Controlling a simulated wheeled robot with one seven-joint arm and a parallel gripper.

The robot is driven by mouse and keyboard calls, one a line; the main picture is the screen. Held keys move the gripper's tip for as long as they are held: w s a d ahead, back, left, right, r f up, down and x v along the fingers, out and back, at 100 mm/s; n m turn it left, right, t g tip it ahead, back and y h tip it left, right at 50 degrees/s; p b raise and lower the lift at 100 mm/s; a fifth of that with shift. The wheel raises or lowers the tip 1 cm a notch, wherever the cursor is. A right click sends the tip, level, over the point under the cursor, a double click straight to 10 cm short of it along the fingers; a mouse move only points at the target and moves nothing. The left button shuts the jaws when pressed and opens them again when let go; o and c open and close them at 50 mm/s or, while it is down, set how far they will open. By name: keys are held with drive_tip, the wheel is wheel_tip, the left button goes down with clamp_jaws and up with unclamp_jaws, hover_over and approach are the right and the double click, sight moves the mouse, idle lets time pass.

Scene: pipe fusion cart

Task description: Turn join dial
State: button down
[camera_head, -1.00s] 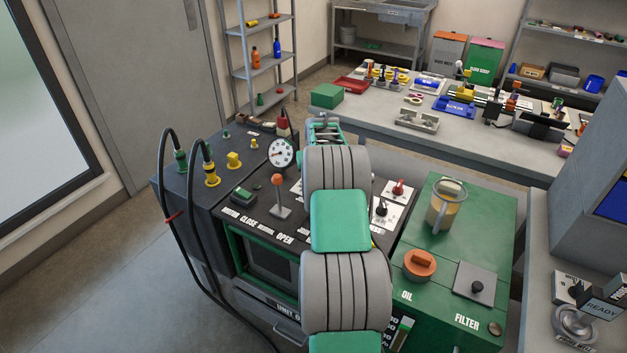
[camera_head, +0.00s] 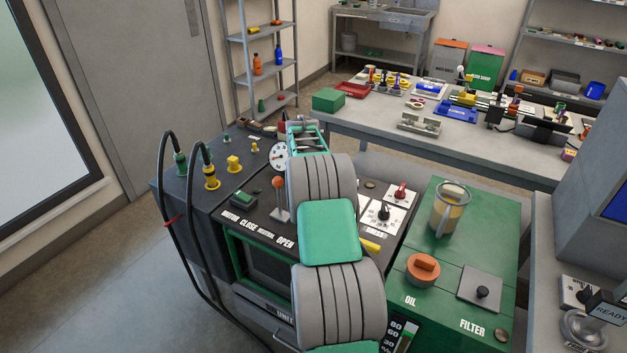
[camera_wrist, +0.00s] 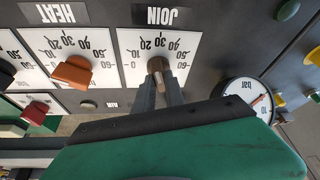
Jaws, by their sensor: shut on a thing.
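The join dial (camera_wrist: 157,66) is a small brownish knob on a white scale plate under the label JOIN, which appears upside down in the wrist view. My gripper (camera_wrist: 160,84) has its two grey fingers closed on this knob, one on each side. The scale numbers (camera_wrist: 160,43) fan around it. In the head view my gripper (camera_head: 306,137) is over the back of the dark cart panel, and my arm hides the join dial there.
The heat dial (camera_wrist: 74,72) with its orange knob sits beside the join dial. A round bar gauge (camera_wrist: 248,98) stands on the other side, close to my gripper body. An orange-topped lever (camera_head: 279,197) and a green oil unit (camera_head: 455,215) flank my arm.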

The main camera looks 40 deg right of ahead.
drive_tip(key=shift+d, duration=0.15)
drive_tip(key=c, duration=1.6)
unclamp_jaws()
drive_tip(key=shift+d, duration=0.1)
drive_tip(key=shift+o, duration=1)
drive_tip(key=shift+a, duration=0.2)
drive_tip(key=v, duration=0.8)
drive_tip(key=shift+b, duration=0.4)
drive_tip(key=shift+d, duration=0.1)
